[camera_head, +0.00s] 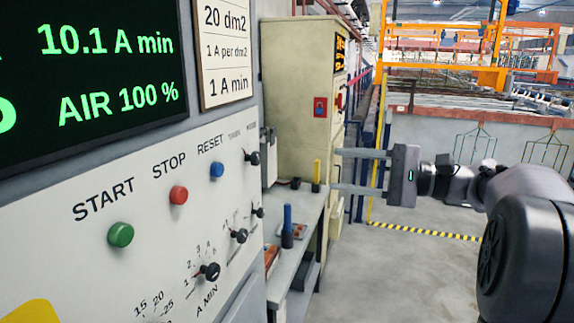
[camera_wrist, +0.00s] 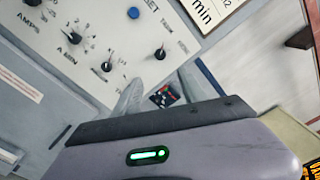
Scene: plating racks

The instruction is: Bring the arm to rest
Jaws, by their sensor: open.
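My gripper (camera_head: 337,170) shows in the camera_head view at the right of the control panel, with its fingers pointing left. The two long grey fingers are wide apart, with nothing between them. My dark arm reaches in from the right edge and is held out roughly level. In the camera_wrist view the gripper (camera_wrist: 163,84) shows its housing with a green light across the bottom. The finger parts there are partly hidden by the housing, and the control panel (camera_wrist: 75,25) lies beyond them.
The control panel (camera_head: 60,240) with green, red and blue buttons fills the left. A bench (camera_head: 307,222) with a blue-handled tool (camera_head: 287,222) stands beyond it. A cream cabinet (camera_head: 290,100) is behind the fingers. Open floor (camera_head: 400,270) lies below the gripper. Wire racks (camera_head: 474,147) hang at the right.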

